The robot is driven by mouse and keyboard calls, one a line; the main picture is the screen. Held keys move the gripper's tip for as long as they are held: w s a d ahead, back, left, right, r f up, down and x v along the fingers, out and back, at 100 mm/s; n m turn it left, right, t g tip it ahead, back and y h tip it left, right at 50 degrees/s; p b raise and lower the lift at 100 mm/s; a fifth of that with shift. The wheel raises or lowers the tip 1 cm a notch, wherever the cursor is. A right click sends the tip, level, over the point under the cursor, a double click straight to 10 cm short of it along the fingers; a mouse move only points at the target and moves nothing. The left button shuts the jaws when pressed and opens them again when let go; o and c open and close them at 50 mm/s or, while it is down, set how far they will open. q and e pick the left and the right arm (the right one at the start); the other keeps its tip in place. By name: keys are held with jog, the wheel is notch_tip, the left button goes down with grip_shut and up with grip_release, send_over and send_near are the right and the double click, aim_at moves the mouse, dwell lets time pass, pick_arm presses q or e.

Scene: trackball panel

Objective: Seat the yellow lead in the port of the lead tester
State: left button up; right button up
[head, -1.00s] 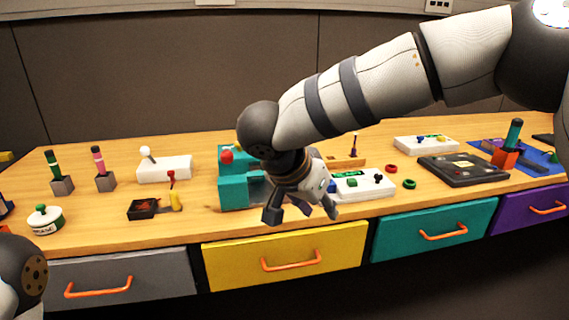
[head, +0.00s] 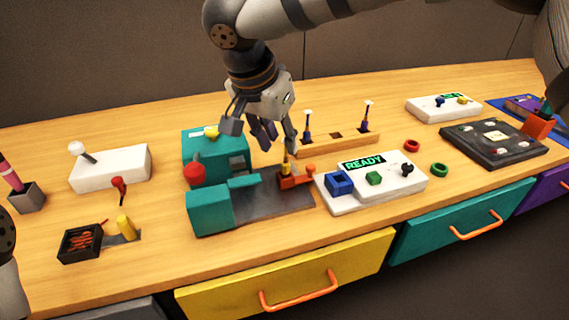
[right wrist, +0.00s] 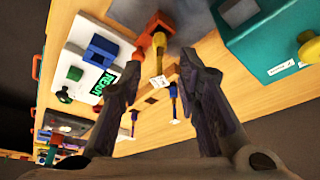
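A short yellow piece (head: 285,168), which looks like the yellow lead, stands upright in an orange holder (head: 297,182) at the teal machine's right end. In the right wrist view it shows with a pale tip (right wrist: 158,80) in the orange holder (right wrist: 153,42). The white tester box (head: 400,186) lies right of it, with a lit READY display, a blue square port block (head: 339,183), a green button and a black knob. My right gripper (head: 262,137) is open and empty, above and behind the yellow piece, its fingers (right wrist: 161,68) apart. My left gripper is out of view.
A teal machine (head: 210,208) with a red ball stands left of the holder. A wooden rack (head: 350,142) behind holds two dark leads and shows an empty middle slot. Red (head: 412,146) and green (head: 439,170) rings lie right of the tester. Drawers line the front.

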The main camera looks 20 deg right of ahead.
aim_at(285, 149)
jog(key=x, duration=0.4)
jog(key=shift+w+d+f, duration=0.1)
jog(key=shift+d+f, duration=0.05)
jog(key=shift+d, duration=0.1)
jog(key=shift+w+f, duration=0.15)
jog(key=shift+f, duration=0.1)
grip_shut()
jog(key=shift+r, duration=0.1)
